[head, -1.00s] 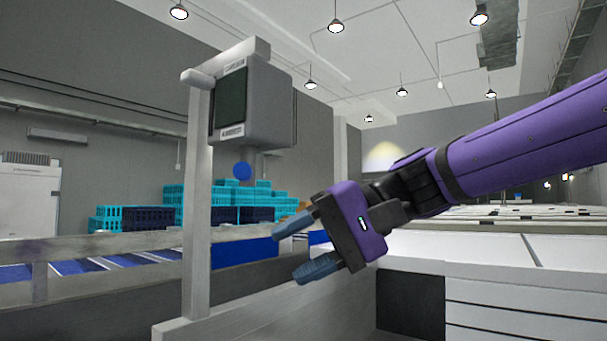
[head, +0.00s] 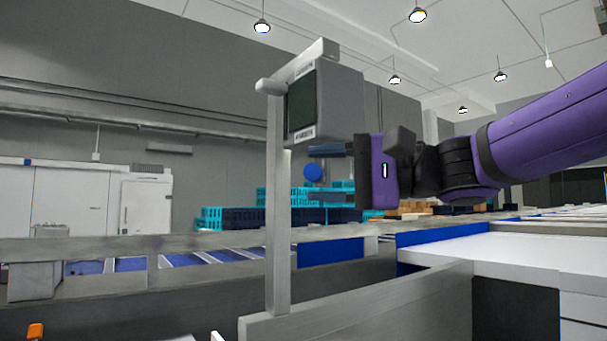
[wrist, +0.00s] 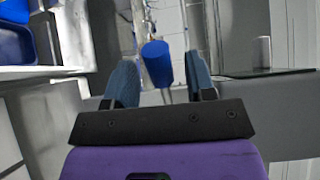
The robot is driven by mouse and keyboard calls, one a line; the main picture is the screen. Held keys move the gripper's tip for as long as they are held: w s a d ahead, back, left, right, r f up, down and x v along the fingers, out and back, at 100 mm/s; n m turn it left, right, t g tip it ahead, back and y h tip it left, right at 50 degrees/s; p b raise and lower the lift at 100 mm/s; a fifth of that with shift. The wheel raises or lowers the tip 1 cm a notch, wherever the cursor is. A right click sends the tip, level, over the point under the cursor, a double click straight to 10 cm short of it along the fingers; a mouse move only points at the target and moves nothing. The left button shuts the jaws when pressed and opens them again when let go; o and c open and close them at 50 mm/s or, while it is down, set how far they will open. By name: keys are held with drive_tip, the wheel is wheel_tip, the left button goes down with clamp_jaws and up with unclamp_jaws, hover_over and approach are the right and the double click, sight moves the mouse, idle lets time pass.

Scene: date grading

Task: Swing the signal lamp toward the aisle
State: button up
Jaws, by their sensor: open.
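A grey box-shaped head (head: 345,95) with a dark front panel and label strips, apparently the signal lamp, hangs from an arm on a grey post (head: 278,215) in the head view. A round blue knob (head: 312,172) shows just below it. In the wrist view the knob is a blue cylinder (wrist: 157,63) lying between my two blue fingers. My gripper (head: 322,174) is open, level and pointing left, just under the head. The fingers (wrist: 162,80) stand apart on either side of the knob; I see a gap on both sides.
A low grey wall (head: 360,305) runs below the post. A conveyor with blue sections (head: 130,264) lies behind at left. Teal and dark crates (head: 230,216) are stacked at the back. A white-topped counter (head: 520,250) stands at right.

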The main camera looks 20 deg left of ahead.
drive_tip(key=a, duration=0.3)
drive_tip(key=shift+s+a, duration=0.1)
drive_tip(key=shift+s, duration=0.05)
clamp_jaws()
